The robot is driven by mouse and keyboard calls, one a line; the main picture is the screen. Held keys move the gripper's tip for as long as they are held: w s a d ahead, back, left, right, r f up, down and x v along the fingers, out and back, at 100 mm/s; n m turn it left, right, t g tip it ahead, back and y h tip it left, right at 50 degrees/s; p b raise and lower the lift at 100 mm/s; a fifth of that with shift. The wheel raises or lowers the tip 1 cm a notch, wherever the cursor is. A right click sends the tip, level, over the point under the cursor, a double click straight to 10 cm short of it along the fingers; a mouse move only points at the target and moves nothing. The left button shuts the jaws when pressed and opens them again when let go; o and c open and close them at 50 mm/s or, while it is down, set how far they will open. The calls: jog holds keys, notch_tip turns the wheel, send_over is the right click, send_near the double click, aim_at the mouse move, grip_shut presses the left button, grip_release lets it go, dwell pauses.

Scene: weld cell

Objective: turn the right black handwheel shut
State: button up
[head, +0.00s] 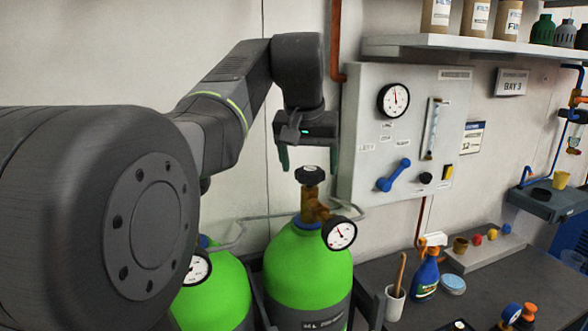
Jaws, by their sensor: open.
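The right black handwheel (310,176) tops the brass valve (313,208) of the right green cylinder (300,265). My gripper (308,165) points down just above the handwheel, with its jaws apart and empty. One finger shows at each side of the wheel in the picture, the tips about level with its top. I cannot tell whether a finger touches it. A round gauge (339,233) sits on this valve. The left green cylinder (217,290) is partly behind my arm, and its handwheel is hidden.
A grey wall panel (365,85) with a gauge, a blue lever (394,176) and a black knob stands close right of my gripper. Below right, a dark bench (470,290) holds a spray bottle (426,275), a white cup (394,304) and small items.

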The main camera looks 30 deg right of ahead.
jog(key=shift+w+d+f, duration=0.25)
jog(key=shift+w+f, duration=0.1)
jog(key=shift+f, duration=0.15)
jog(key=shift+w+d+f, duration=0.1)
jog(key=shift+d+f, duration=0.05)
jog(key=shift+f, duration=0.2)
jog(key=c, duration=1)
